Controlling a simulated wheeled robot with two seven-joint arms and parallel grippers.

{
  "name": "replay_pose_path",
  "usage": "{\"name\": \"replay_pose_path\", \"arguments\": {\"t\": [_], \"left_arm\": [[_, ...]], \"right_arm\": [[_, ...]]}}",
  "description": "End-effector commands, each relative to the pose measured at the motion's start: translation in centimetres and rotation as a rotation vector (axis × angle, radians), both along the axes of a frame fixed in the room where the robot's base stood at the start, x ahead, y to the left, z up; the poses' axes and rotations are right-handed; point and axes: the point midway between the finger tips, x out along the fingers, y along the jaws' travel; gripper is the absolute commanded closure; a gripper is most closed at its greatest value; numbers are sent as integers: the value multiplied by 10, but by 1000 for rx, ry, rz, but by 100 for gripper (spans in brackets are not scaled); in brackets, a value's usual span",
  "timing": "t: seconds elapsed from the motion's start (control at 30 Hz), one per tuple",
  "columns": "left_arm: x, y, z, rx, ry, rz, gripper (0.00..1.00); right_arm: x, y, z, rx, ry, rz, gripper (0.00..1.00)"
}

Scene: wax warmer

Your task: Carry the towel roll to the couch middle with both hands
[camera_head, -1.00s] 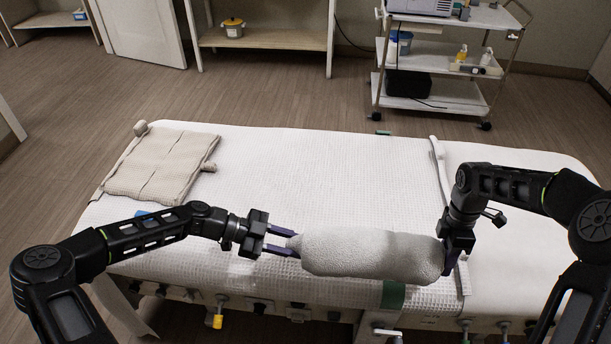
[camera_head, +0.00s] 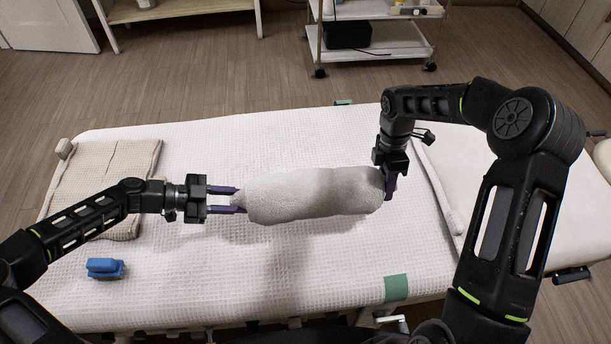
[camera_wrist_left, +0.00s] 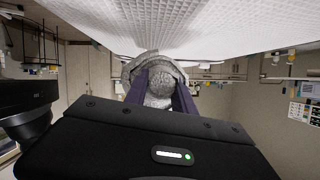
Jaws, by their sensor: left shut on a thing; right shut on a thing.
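The towel roll (camera_head: 312,194) is a thick, pale grey-white cylinder lying crosswise in the head view. My left gripper (camera_head: 238,201) is shut on its left end, and my right gripper (camera_head: 389,188) is shut on its right end. In the left wrist view the near end of the roll (camera_wrist_left: 158,84) sits between the purple fingers (camera_wrist_left: 160,95). The couch (camera_head: 330,275) has a white waffle cover and lies under the roll. A shadow falls on the cover below the roll; the exact gap cannot be told.
A folded beige towel (camera_head: 105,185) lies on the couch's left part. A blue object (camera_head: 105,268) is at the left front, and a green patch (camera_head: 396,288) at the front edge. A trolley (camera_head: 375,45) stands behind on the wooden floor.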

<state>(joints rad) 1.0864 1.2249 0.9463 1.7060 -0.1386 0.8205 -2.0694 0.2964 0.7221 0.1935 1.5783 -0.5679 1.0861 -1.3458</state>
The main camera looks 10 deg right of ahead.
Motion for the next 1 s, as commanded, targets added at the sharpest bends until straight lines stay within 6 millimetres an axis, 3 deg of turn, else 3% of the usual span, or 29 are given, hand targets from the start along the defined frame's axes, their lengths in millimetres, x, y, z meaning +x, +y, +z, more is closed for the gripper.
{"name": "replay_pose_path", "arguments": {"t": [0.57,1.0], "left_arm": [[0,-1,-2,-3,-1,-2,100],[0,-1,-28,-3,-1,-2,100]], "right_arm": [[0,1,-3,1,-1,1,100],[0,1,-29,1,-1,1,100]]}}
